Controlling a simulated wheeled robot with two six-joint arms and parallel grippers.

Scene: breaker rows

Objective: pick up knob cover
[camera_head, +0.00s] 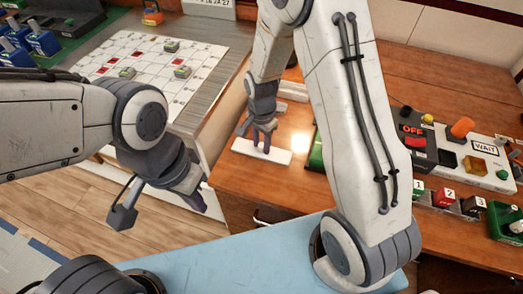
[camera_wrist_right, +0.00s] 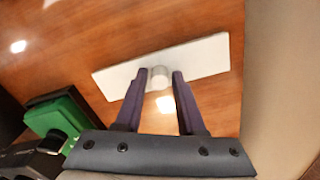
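A small pale round piece (camera_wrist_right: 159,78), possibly the knob cover, stands on a white rectangular plate (camera_wrist_right: 210,56) in the right wrist view. My right gripper (camera_wrist_right: 160,74) is open, with one dark finger on each side of that piece and a narrow gap beside it. In the head view my right gripper (camera_head: 262,143) points down at the white plate (camera_head: 278,156) on the wooden table, and its fingers hide the round piece. My left gripper (camera_head: 158,208) is open and empty, hanging over the floor at the left.
A green object (camera_wrist_right: 62,112) lies left of my right gripper in the wrist view. A panel with an OFF label (camera_head: 412,130), an orange knob (camera_head: 461,128) and numbered blocks (camera_head: 446,197) stand at the right. A white gridded board (camera_head: 150,65) lies at the back left.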

